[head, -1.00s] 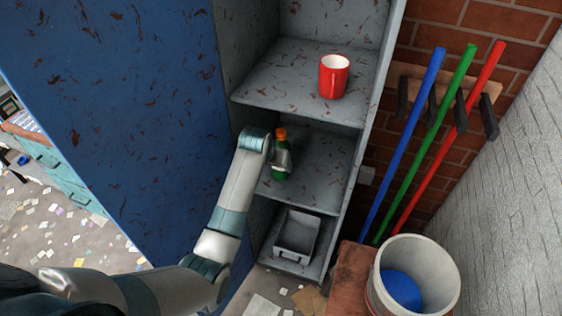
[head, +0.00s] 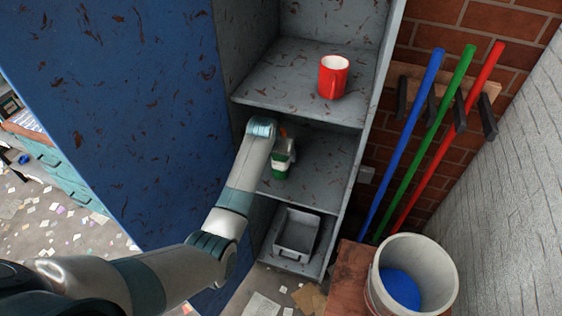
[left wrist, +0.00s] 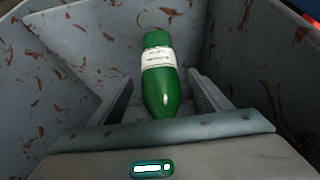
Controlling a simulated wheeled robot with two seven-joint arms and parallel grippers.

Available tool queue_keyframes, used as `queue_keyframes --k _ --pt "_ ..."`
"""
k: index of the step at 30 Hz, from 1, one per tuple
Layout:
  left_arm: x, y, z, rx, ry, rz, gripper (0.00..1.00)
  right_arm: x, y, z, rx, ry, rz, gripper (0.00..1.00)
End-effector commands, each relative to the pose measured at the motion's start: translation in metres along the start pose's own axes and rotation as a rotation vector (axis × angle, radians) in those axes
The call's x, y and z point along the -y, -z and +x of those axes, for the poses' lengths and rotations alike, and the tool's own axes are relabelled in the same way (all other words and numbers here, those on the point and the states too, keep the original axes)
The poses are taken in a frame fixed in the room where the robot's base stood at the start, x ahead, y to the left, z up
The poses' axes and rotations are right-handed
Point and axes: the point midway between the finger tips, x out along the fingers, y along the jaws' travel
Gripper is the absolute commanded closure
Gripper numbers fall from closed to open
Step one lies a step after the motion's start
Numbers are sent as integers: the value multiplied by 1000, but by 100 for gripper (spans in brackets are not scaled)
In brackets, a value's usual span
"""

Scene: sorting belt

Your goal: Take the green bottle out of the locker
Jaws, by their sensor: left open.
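The green bottle (head: 279,171) stands on the middle shelf of the grey locker (head: 330,160). In the left wrist view the bottle (left wrist: 161,85) lies between the two fingers of my left gripper (left wrist: 160,95). The fingers are apart, with a visible gap on each side of the bottle. My right gripper is not in view.
A red mug (head: 333,77) stands on the shelf above. A grey bin (head: 296,234) sits in the compartment below. The blue locker door (head: 120,110) is at the left. Coloured poles (head: 440,140) hang at the right, above a white bucket (head: 425,275).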

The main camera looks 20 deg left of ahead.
Motion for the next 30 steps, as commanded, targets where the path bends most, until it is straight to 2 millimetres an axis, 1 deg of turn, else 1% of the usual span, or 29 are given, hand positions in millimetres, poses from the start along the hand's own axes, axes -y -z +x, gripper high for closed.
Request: queue_keyframes --k 1,6,9,13,27,28,29,30 --pt "0 7 2 -1 0 0 29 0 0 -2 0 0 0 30" --pt "0 22 11 1 0 0 29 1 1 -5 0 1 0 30" --pt "0 20 17 2 0 0 29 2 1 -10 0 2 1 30" --pt "0 20 22 0 0 0 29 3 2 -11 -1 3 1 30" --pt "0 19 23 0 0 0 29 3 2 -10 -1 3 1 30" --pt "0 19 23 0 0 0 34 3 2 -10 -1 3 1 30" --pt "0 19 23 0 0 0 41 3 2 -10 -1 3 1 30" --pt "0 19 23 0 0 0 51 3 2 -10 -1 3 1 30"
